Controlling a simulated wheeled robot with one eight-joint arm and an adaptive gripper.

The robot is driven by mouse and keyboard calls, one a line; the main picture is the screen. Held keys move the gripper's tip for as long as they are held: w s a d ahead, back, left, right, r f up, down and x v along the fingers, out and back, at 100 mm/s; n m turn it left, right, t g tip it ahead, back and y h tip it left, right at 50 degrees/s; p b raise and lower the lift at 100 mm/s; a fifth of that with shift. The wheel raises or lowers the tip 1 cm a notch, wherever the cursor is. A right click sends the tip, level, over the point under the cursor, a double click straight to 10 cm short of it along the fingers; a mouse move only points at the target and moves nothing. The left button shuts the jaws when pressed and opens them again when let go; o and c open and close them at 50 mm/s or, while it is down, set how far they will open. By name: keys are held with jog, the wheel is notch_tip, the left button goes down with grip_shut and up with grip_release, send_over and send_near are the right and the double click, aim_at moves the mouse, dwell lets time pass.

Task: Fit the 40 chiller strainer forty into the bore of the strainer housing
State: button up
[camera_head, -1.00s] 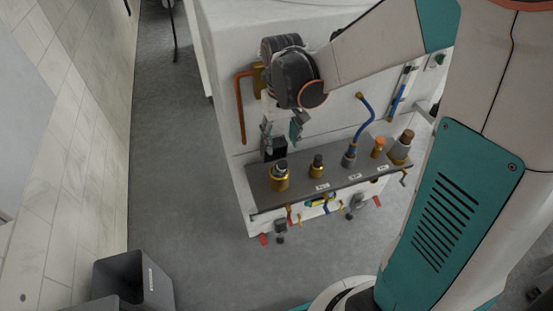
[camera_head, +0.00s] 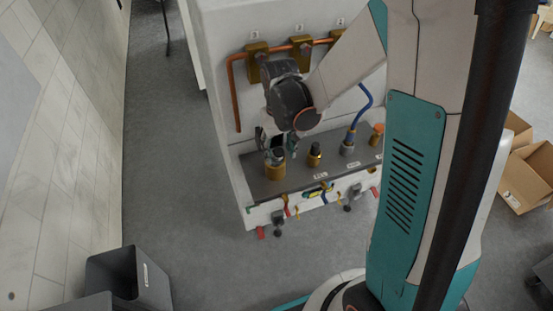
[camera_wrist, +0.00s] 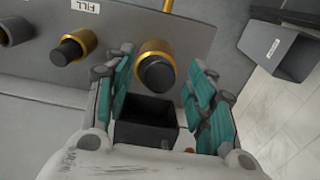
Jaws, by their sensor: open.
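A wide brass fitting with a dark top (camera_head: 275,171) stands upright at the left end of the grey shelf; it also shows in the wrist view (camera_wrist: 155,68). I cannot read a label to confirm it is the forty strainer. My gripper (camera_head: 277,148) is over it, open, fingers pointing down; in the wrist view the teal fingers (camera_wrist: 160,58) lie on either side of its top, with a gap visible on each side. Brass blocks (camera_head: 257,48) on a copper pipe on the white wall carry number tags; I cannot tell which is the strainer housing, and no bore shows.
A smaller black-topped brass fitting (camera_head: 314,155) and a blue-hosed fitting (camera_head: 348,143) stand to the right on the shelf (camera_head: 296,184). A grey bin (camera_head: 128,278) stands on open floor; cardboard boxes (camera_head: 528,178) are at right.

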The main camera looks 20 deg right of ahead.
jog(key=shift+r, duration=0.1)
grip_shut()
